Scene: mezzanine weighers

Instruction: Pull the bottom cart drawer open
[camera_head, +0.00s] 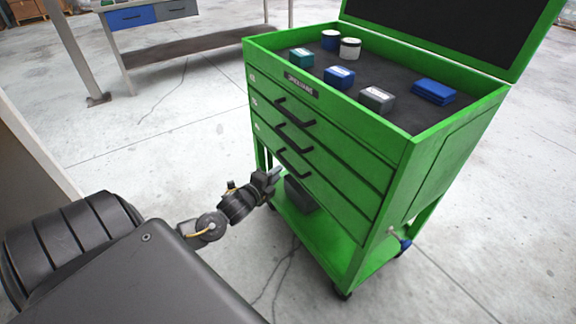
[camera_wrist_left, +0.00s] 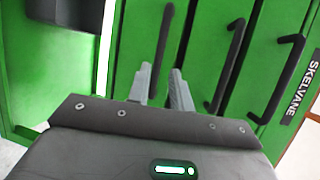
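The green cart (camera_head: 380,190) has three drawers, all flush with its front. The bottom cart drawer (camera_head: 335,197) has a black bar handle (camera_head: 291,164), which also shows in the left wrist view (camera_wrist_left: 167,40). My left gripper (camera_head: 275,174) is close to the cart front, beside the left part of that handle. In the left wrist view its two grey fingers (camera_wrist_left: 164,84) are apart, one on each side of the handle's line. I cannot tell whether they touch it. My right gripper is not in view.
Small boxes, two round containers and a blue stack (camera_head: 434,92) sit on the cart's top, under its raised lid (camera_head: 460,25). A dark bin (camera_head: 300,196) stands on the lower shelf. A workbench (camera_head: 200,45) is behind left. The floor around the cart is clear.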

